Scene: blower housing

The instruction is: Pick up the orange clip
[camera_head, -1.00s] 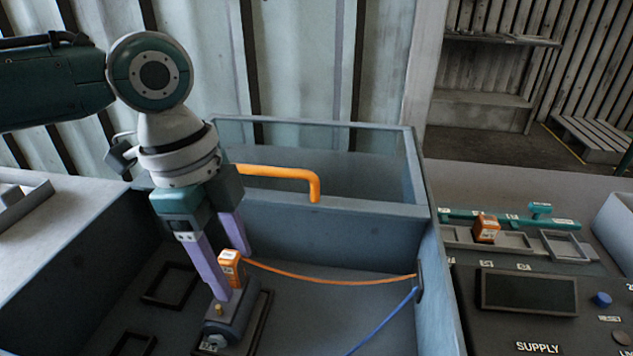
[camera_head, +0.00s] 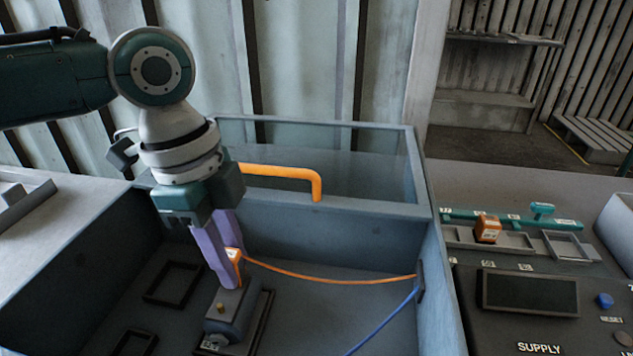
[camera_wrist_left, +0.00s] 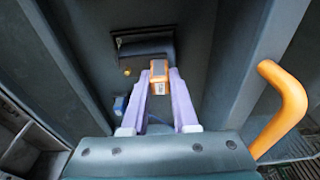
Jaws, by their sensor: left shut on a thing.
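The orange clip (camera_head: 235,258) is in the open grey housing, at the end of an orange wire (camera_head: 320,279). It stands at the back end of a dark grey block (camera_head: 228,315) with a small brass post; I cannot tell whether it touches the block. My left gripper (camera_head: 230,272) points down with its purple fingers shut on the clip, partly hiding it. In the left wrist view the clip (camera_wrist_left: 158,76) shows between the fingertips. My right gripper is not in view.
An orange handle (camera_head: 290,173) sits on the housing's back wall, close to my left gripper. A blue wire (camera_head: 385,318) runs from the right wall. Another orange piece (camera_head: 487,229) sits in a rack on the right, behind a supply panel (camera_head: 540,348).

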